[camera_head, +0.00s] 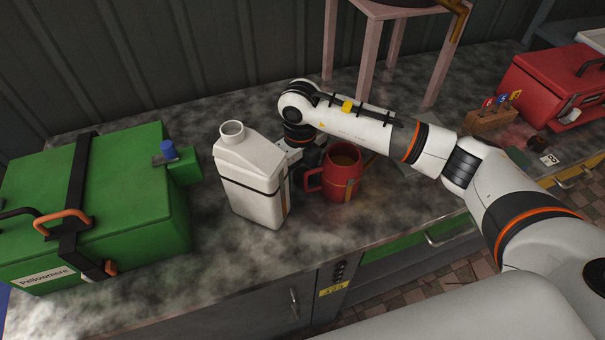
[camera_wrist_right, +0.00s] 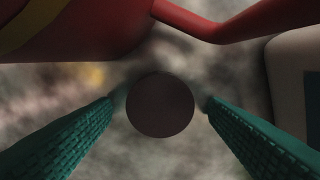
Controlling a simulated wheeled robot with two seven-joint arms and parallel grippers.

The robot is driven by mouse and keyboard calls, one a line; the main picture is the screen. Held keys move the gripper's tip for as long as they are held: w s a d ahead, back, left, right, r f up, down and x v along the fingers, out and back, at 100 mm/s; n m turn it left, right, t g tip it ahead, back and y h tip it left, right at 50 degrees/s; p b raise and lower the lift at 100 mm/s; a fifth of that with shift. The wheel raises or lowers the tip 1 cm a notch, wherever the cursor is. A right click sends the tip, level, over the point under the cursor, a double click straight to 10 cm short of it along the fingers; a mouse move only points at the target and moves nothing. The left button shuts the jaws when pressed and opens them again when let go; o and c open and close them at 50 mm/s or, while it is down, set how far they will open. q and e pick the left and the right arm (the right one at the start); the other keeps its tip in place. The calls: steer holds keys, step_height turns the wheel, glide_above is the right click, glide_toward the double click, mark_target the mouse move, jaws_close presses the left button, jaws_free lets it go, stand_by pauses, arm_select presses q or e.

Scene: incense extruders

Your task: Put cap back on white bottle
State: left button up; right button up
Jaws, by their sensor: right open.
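The white bottle (camera_head: 252,180) stands upright on the counter, its round neck (camera_head: 232,131) uncovered and open. My right gripper (camera_head: 303,160) is low behind and between the bottle and a red mug, its fingertips hidden in the head view. In the right wrist view its green fingers are apart, on either side of a dark round disc (camera_wrist_right: 160,104) that looks like a cap. I cannot tell whether they touch it. The bottle (camera_wrist_right: 292,75) shows at the right edge of that view. My left gripper is not in view.
The red mug (camera_head: 344,176) with brown contents stands close right of the bottle; it also shows in the wrist view (camera_wrist_right: 90,35). A green case (camera_head: 110,190) with a blue-topped piece (camera_head: 168,150) is at left. A pink stand (camera_head: 366,55) and red box (camera_head: 545,85) are beyond.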

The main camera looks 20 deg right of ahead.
mark_target(301, 173)
steer(key=shift+c, duration=0.4)
steer(key=c, duration=1)
steer(key=shift+r, duration=0.1)
steer(key=shift+r+b, duration=0.85)
steer(key=shift+r, duration=4.1)
